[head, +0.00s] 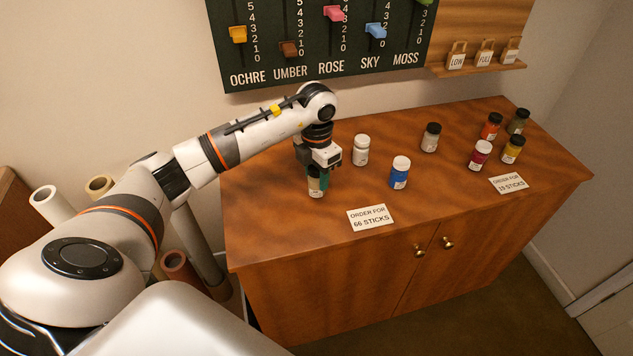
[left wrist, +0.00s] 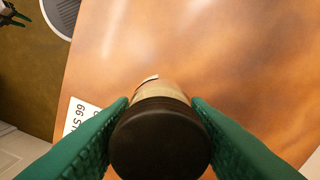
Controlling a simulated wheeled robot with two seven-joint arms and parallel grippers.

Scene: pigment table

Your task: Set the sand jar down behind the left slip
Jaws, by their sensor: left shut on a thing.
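The sand jar (head: 315,186) has a pale tan body and a label. My left gripper (head: 318,172) is shut on it, pointing down, over the left part of the cabinet top. In the left wrist view the jar's black lid (left wrist: 160,140) sits between the green fingers. The left slip (head: 370,218), reading "ORDER FOR 66 STICKS", lies to the right and nearer the front edge. Whether the jar's base touches the wood cannot be told. A small dark gripper-like shape at the wrist view's top left may be my right gripper (left wrist: 11,15); its jaws are unclear.
A white jar (head: 361,150) stands close right of the gripper, and a blue jar (head: 399,173) farther right. A grey jar (head: 431,137) and several others stand beyond, near the right slip (head: 508,184). The slider board (head: 320,75) hangs behind. Bare wood lies behind the left slip.

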